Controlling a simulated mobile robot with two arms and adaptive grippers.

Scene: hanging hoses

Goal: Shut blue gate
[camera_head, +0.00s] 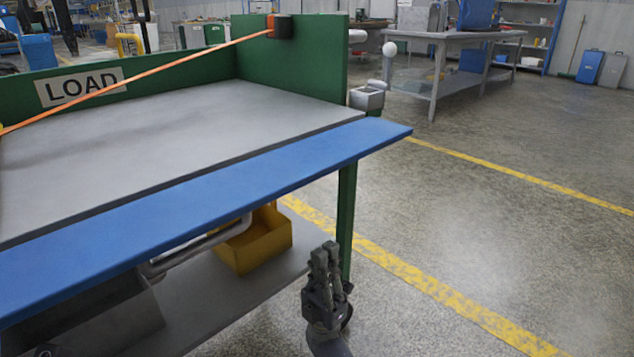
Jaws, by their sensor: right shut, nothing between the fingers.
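The blue gate (200,210) is a long flat panel along the near edge of the grey load table (190,130). It lies folded outward, roughly level with the table top, and does not stand up against the green side wall (305,60). Its right end sticks out past the table's corner. My right gripper (325,250) is below the gate's right part, near the green table leg (346,215). Its fingers point up and are shut with nothing between them. It looks apart from the gate. My left gripper is not in view.
An orange strap (150,75) runs slanting above the table from a black and orange holder (283,27). A grey box (367,98) sits beside the right wall. A yellow bin (255,245) stands on the lower shelf. The floor to the right is clear.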

